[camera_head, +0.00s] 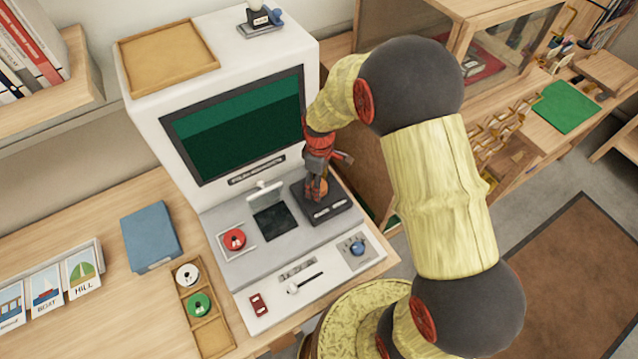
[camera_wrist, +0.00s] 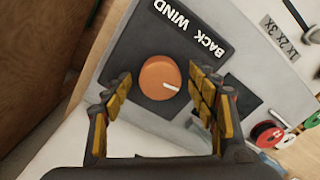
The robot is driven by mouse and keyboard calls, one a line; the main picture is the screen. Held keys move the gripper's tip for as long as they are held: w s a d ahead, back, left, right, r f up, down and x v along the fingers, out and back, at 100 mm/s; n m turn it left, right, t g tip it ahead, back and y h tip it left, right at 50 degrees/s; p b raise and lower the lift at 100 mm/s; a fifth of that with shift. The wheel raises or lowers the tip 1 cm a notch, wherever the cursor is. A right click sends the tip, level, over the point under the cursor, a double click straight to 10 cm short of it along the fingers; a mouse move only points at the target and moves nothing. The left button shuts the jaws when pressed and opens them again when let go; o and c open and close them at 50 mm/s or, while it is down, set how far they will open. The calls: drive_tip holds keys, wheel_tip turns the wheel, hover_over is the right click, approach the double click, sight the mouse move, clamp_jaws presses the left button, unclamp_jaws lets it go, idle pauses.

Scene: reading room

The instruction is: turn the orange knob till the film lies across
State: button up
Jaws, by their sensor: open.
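The orange knob (camera_wrist: 160,78) is round with a white pointer mark and sits on a dark plate (camera_wrist: 185,32) lettered BACK and WIND. In the wrist view the mark points right and slightly down. My gripper (camera_wrist: 162,92) is open, with a yellow-padded finger on each side of the knob and gaps to both. In the head view my gripper (camera_head: 316,187) is over the plate and hides part of the knob (camera_head: 322,186). The screen (camera_head: 238,122) is green, with a lighter band above a darker area. How the film lies cannot be told.
Left of the plate are a dark glass window with a raised clear flap (camera_head: 264,192) and a red reel (camera_head: 234,239). A blue knob (camera_head: 357,248) and a slider (camera_head: 305,283) are at the front. A wooden tray (camera_head: 204,310) holds reels. A brown panel stands close right.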

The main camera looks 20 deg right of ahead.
drive_tip(key=shift+c, duration=0.2)
drive_tip(key=c, duration=1.1)
drive_tip(key=shift+c, duration=0.2)
